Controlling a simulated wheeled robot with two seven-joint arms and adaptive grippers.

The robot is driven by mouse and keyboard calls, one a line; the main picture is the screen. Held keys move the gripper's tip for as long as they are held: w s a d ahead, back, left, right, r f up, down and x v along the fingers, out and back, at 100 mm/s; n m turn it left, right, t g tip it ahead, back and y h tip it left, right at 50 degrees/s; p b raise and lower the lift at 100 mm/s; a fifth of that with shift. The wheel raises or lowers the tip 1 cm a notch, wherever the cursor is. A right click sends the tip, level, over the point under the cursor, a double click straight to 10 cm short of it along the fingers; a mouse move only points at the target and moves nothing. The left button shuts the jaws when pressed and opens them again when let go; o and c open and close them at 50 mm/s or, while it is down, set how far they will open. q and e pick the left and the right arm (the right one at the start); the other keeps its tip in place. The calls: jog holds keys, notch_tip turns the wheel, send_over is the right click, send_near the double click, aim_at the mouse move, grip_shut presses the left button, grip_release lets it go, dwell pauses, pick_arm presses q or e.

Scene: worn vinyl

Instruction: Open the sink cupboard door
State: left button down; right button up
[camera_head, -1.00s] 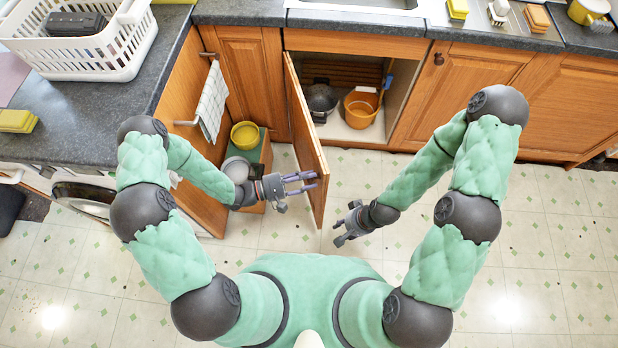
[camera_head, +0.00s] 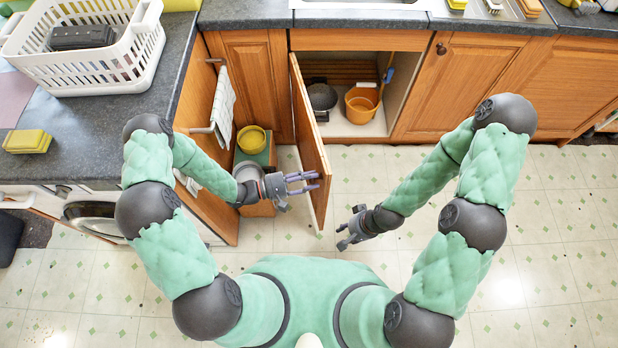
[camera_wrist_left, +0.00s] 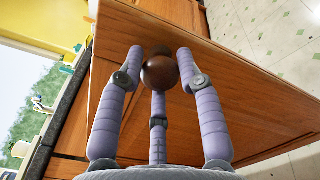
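The sink cupboard door (camera_head: 310,140) stands wide open, swung out from the cupboard (camera_head: 350,95) toward me. Its round dark knob (camera_wrist_left: 159,72) shows in the left wrist view, on the door's outer face. My left gripper (camera_head: 304,182) is at that face, near the free edge. Its purple fingers lie around the knob, close on both sides, and look closed in on it; exact contact is hard to see. My right gripper (camera_head: 350,228) is open and empty, right of the door's free end and apart from it.
Inside the cupboard are an orange bucket (camera_head: 361,104) and a dark pot (camera_head: 322,97). A yellow bowl (camera_head: 252,139) and a grey pot stand left of the door, behind my left forearm. A white basket (camera_head: 95,68) sits on the left counter. Floor to the right is clear.

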pick_arm(q)
jog(key=c, duration=0.8)
grip_release()
notch_tip(320, 180, up, 10)
